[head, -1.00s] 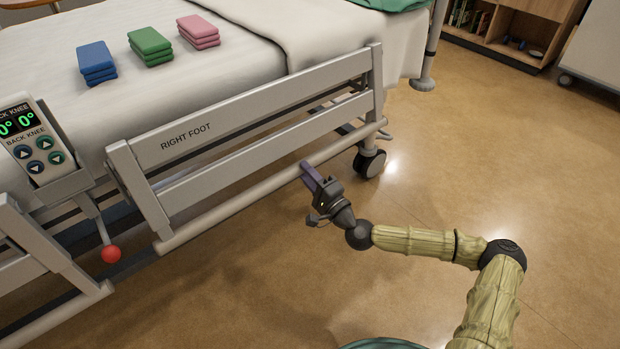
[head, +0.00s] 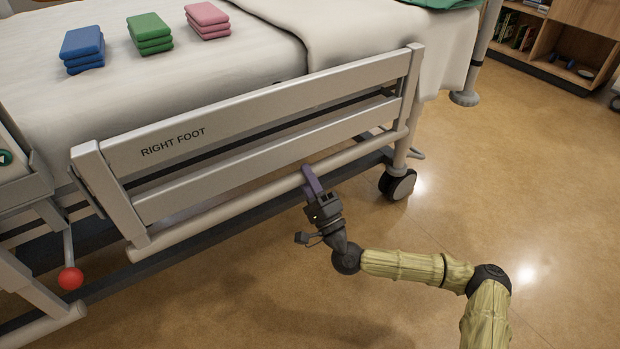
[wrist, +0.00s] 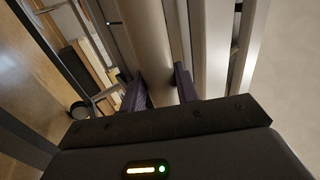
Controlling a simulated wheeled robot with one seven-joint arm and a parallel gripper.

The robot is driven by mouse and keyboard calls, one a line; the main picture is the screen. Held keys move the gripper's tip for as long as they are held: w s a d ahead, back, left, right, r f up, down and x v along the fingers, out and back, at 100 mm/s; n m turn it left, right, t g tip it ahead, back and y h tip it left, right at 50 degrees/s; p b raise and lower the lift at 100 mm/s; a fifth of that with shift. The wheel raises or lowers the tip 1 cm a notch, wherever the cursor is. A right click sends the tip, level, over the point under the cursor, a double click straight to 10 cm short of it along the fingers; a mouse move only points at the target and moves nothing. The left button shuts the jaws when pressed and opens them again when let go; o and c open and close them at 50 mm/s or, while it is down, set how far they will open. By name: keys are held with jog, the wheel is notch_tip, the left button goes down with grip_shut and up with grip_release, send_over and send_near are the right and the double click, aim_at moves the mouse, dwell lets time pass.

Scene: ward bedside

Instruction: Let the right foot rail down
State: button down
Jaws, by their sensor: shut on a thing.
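The right foot rail (head: 270,122), a pale grey panel marked RIGHT FOOT, stands upright along the near side of the bed in the head view. Its round lower bar (head: 225,207) runs along the bottom. My gripper (head: 312,183) is at this lower bar, right of its middle. In the wrist view its two purple fingers (wrist: 160,92) lie on either side of the bar (wrist: 150,45), shut on it. The fingertips are partly hidden behind the bar. A red ball knob (head: 70,278) hangs on a lever at the lower left, apart from my gripper.
Blue (head: 83,48), green (head: 149,32) and pink (head: 207,18) folded stacks lie on the bed. A castor wheel (head: 398,185) stands right of my gripper. Another rail section is at the lower left edge. The floor (head: 520,200) at the right is clear.

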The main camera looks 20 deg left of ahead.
jog(key=shift+w+a+f, duration=0.2)
jog(key=shift+a+f, duration=0.2)
jog(key=shift+f, duration=0.4)
jog(key=c, duration=1.1)
grip_release()
jog(key=shift+f, duration=0.15)
jog(key=shift+o, duration=0.2)
jog(key=shift+h, duration=0.3)
